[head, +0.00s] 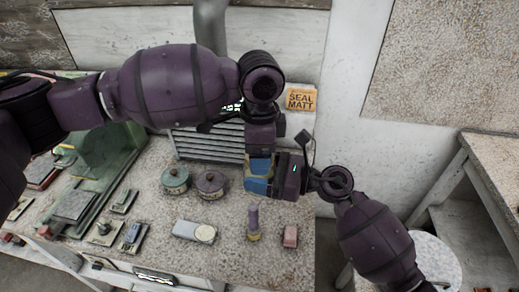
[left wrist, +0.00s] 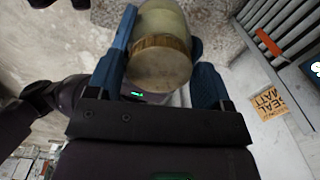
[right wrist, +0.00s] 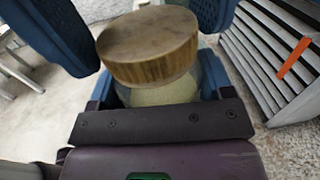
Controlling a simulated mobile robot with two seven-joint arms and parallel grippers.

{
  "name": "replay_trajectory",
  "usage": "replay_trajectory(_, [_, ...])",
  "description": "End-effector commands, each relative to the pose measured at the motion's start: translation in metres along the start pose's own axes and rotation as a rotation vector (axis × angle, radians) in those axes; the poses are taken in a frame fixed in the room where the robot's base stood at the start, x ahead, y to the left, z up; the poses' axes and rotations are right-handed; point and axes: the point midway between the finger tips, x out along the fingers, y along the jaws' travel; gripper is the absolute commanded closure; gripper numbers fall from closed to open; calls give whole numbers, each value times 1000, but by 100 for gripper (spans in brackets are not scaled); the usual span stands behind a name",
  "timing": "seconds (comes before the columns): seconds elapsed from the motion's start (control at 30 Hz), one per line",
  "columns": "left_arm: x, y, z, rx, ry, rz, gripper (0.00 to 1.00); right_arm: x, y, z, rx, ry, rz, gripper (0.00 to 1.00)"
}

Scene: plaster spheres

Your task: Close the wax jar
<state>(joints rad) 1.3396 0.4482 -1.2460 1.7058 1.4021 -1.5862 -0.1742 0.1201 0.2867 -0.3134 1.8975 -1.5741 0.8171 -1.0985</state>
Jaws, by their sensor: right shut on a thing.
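The wax jar has a pale yellow body and a wooden lid. In the left wrist view its body (left wrist: 163,18) is at the top and the lid (left wrist: 158,62) lies between the blue fingers of my left gripper (left wrist: 162,45). I cannot tell whether these fingers press on it. In the right wrist view the body (right wrist: 165,92) sits by the palm, between the fingers of my right gripper (right wrist: 150,15), which is shut on the jar. The lid (right wrist: 148,45) covers the mouth; whether it is fully seated is unclear.
On the speckled bench stand a green pot (head: 175,180), a purple pot (head: 211,184), a grey block (head: 190,230), a purple-handled stamp (head: 253,222) and a pink block (head: 290,236). A slatted rack (head: 205,145) is behind. An orange sign (head: 301,98) hangs on the wall.

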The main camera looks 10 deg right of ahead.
Motion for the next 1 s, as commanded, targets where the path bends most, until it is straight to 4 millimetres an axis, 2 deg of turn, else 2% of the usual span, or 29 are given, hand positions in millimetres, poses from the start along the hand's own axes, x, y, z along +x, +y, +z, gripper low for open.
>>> replay_trajectory(0.03, [0, 0, 0, -1, 0, 0, 18, 0, 0, 1, -1, -1, 0, 93])
replay_trajectory(0.1, [0, 0, 0, -1, 0, 0, 8, 0, 0, 1, -1, -1, 0, 93])
replay_trajectory(0.47, [-4, 0, 0, -1, 1, -1, 7, 0, 0, 1, -1, -2, 0, 93])
replay_trajectory(0.67, [-30, 0, -1, 0, 2, -3, 7, 0, 0, 1, -1, -2, 0, 93])
replay_trajectory(1.0, [-93, 0, 0, -1, 1, -2, 7, 0, 0, 1, -1, -2, 0, 93])
